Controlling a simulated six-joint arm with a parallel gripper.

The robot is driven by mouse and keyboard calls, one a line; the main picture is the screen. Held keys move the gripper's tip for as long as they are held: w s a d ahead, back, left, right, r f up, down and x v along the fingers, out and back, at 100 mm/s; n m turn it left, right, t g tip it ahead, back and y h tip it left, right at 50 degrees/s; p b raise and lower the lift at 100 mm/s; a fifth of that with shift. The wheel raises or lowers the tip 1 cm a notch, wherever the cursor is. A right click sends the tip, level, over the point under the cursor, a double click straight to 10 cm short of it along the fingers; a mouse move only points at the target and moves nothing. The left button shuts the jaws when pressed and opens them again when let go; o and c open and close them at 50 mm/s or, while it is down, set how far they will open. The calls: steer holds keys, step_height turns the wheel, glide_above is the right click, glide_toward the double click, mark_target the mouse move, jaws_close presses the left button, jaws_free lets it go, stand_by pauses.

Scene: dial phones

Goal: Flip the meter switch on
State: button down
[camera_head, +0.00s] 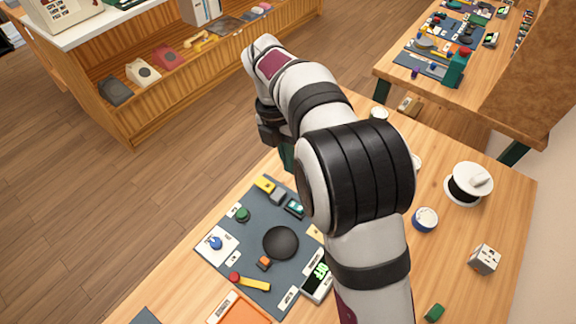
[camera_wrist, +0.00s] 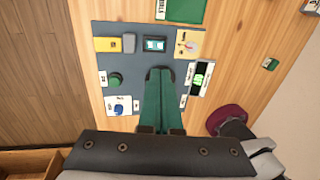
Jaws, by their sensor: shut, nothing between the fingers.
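A white-framed meter with a green lit display (camera_head: 318,278) sits at the right edge of the grey mat (camera_head: 228,272). It also shows in the wrist view (camera_wrist: 199,77), right of my fingers. I cannot make out its switch clearly. A small device with a teal screen (camera_head: 294,208) lies near the mat's far edge; in the wrist view it is just beyond the fingertips (camera_wrist: 154,44). My gripper (camera_wrist: 160,72) is shut and empty, its green fingers together above the mat. In the head view it is mostly hidden behind my arm. The fingers hide the mat's middle in the wrist view.
The mat also holds a yellow block (camera_head: 265,184), a green knob (camera_head: 242,214), a blue knob (camera_head: 216,243), a black disc (camera_head: 280,242) and a red-ended yellow lever (camera_head: 250,283). A cup (camera_head: 425,219) and a white spool (camera_head: 468,184) stand right on the table.

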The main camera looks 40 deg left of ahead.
mark_target(298, 207)
steer(key=d+f, duration=0.1)
steer(key=f, duration=0.8)
steer(key=d+f, duration=0.1)
steer(key=f, duration=0.3)
steer(key=shift+d+f, duration=0.35)
steer(key=shift+f, duration=0.05)
